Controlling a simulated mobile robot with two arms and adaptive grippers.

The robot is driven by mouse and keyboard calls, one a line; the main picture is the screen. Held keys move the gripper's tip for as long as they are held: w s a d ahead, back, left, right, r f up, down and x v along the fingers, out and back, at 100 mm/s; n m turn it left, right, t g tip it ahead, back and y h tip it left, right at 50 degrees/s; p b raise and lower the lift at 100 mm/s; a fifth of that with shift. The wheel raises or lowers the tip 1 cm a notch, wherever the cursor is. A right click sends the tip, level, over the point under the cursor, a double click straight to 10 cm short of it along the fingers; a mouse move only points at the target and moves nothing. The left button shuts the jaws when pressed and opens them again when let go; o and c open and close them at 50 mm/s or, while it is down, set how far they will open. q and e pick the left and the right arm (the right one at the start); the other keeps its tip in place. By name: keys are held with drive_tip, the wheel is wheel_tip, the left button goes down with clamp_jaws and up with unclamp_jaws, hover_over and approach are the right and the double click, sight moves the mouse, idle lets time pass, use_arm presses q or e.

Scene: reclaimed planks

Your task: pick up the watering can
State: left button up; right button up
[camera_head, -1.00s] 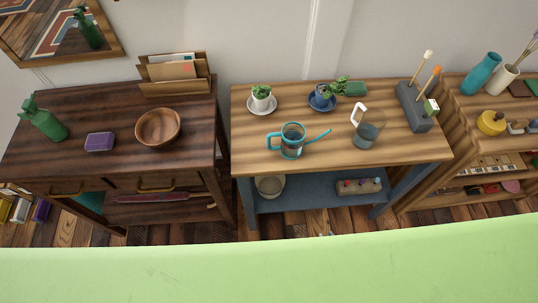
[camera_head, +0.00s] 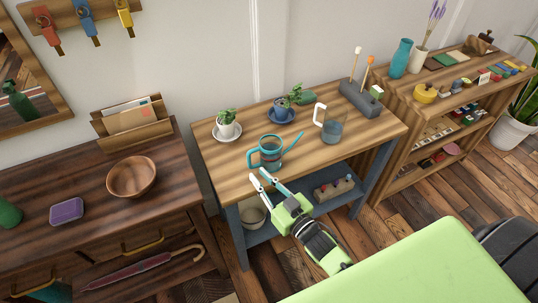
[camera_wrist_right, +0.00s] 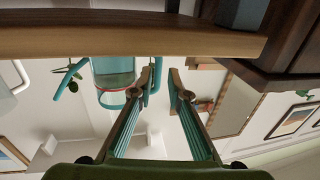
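The watering can (camera_head: 271,153) is a see-through vessel with teal rim, handle and spout. It stands upright on the wooden tabletop (camera_head: 222,165), handle to the left, spout to the right. My right gripper (camera_head: 259,176) is green with pale fingers, at the table's front edge, just in front of the can. It is open and empty. In the right wrist view, which is upside down, the can (camera_wrist_right: 113,78) shows beyond the fingers (camera_wrist_right: 163,78). Its handle shows close to the left fingertip; I cannot tell whether they touch. My left gripper is not in view.
A glass jug (camera_head: 331,125) with a white handle stands right of the can. A potted plant on a white saucer (camera_head: 227,129) and one on a blue saucer (camera_head: 286,109) stand behind. A dark desk with a wooden bowl (camera_head: 132,177) stands left.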

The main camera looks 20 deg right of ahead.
sight(250, 164)
drive_tip(key=shift+w+a, duration=0.2)
drive_tip(key=shift+w, duration=0.45)
drive_tip(key=shift+w+r, duration=0.2)
drive_tip(key=shift+w, duration=0.15)
drive_tip(key=x, duration=0.1)
drive_tip(key=p+x, duration=0.1)
drive_tip(key=x, duration=0.1)
drive_tip(key=shift+w+r, duration=0.25)
drive_tip(key=shift+w, duration=0.1)
drive_tip(key=shift+w+a, duration=0.1)
drive_tip(key=shift+w, duration=0.3)
clamp_jaws()
